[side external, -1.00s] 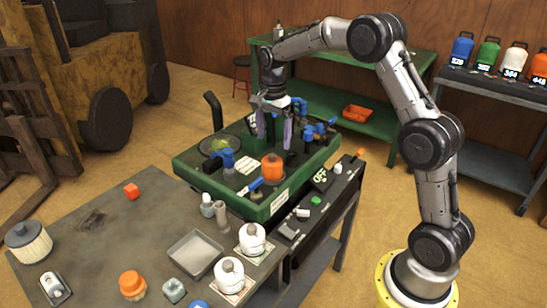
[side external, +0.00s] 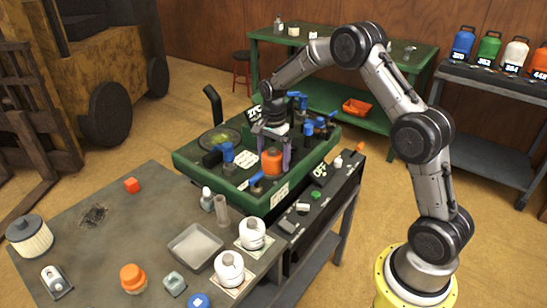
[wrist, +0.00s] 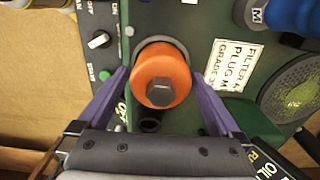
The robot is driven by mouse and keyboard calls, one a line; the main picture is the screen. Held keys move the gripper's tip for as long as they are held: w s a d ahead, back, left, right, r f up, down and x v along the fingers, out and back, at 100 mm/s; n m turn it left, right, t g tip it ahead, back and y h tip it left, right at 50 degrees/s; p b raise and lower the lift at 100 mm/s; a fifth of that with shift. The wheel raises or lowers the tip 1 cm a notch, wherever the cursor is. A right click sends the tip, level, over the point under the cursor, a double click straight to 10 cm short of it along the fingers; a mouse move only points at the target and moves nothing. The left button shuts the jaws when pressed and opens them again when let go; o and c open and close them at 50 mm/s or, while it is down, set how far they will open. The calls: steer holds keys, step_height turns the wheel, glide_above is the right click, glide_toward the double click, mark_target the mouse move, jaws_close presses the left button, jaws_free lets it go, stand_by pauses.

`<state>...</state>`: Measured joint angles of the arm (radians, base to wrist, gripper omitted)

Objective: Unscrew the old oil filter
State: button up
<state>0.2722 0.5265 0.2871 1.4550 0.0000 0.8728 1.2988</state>
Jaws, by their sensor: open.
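The old oil filter is most likely the orange cylinder (side external: 271,162) on the green mower deck (side external: 283,191); it stands upright. In the wrist view the orange filter (wrist: 161,72) shows a dark hex nut on its end. My gripper (side external: 272,155) is low over the deck at the filter. Its purple fingers are open, one on each side of the filter. In the wrist view the open gripper (wrist: 163,84) leaves a visible gap on both sides. I cannot tell how deep the fingertips reach.
Blue-capped fittings (side external: 228,153) stand near the filter. A white label (wrist: 231,66) mentions filter, plug and grade. A control panel with a knob (wrist: 99,40) lies beside the deck. The grey bench (side external: 110,230) holds an orange-topped filter (side external: 133,278), white filters (side external: 252,234) and a tray (side external: 195,246).

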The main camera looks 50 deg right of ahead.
steer(key=c, duration=1.4)
steer(key=o, duration=1.4)
steer(key=shift+a, duration=0.3)
